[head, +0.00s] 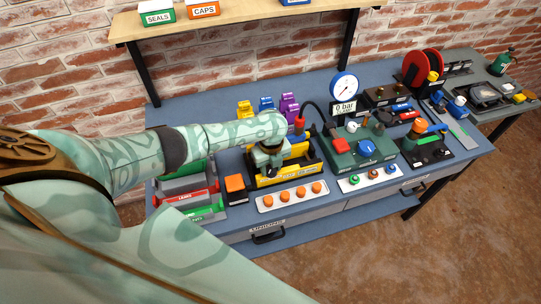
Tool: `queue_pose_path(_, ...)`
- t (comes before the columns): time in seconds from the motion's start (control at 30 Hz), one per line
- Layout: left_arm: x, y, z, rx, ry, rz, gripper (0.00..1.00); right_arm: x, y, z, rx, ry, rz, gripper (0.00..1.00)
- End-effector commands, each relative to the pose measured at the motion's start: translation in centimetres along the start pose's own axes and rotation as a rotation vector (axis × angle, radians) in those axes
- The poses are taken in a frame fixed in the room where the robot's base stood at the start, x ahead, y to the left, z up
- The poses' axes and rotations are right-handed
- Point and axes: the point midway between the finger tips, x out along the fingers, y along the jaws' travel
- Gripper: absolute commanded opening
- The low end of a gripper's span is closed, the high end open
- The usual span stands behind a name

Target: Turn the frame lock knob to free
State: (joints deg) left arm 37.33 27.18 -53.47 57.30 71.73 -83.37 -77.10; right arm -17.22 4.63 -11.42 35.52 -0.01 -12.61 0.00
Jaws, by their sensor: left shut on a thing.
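The yellow and black test frame (296,173) stands on the blue bench, left of the green gauge unit. My left arm reaches in from the left, and my left gripper (268,169) points down at the left part of this frame. It is shut on what appears to be the frame lock knob, which the fingers and hand hide. I cannot read the knob's setting. My right gripper is out of view.
A green pump unit (352,148) with a blue knob and a gauge (344,86) stands just right. Yellow, blue and purple blocks (289,104) stand behind. A shelf (240,17) hangs above.

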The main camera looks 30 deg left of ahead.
Motion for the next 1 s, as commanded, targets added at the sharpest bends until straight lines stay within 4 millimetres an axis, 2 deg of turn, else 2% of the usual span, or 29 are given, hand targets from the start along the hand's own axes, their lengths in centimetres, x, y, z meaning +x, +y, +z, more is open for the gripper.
queue_pose_path(0.1, -0.4, 0.0, 0.0, -0.110, 0.000, 0.000, 0.15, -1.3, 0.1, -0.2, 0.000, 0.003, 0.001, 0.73)
queue_pose_path(0.5, -0.2, 0.0, 0.0, -0.456, 0.001, 0.000, 0.15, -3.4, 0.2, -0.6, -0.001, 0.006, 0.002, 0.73)
queue_pose_path(0.73, -0.1, 0.0, 0.0, -0.588, 0.000, 0.000, 0.15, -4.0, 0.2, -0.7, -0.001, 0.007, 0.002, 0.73)
queue_pose_path(1.0, -0.1, 0.0, 0.0, -0.662, -0.001, 0.000, 0.15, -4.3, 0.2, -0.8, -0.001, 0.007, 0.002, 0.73)
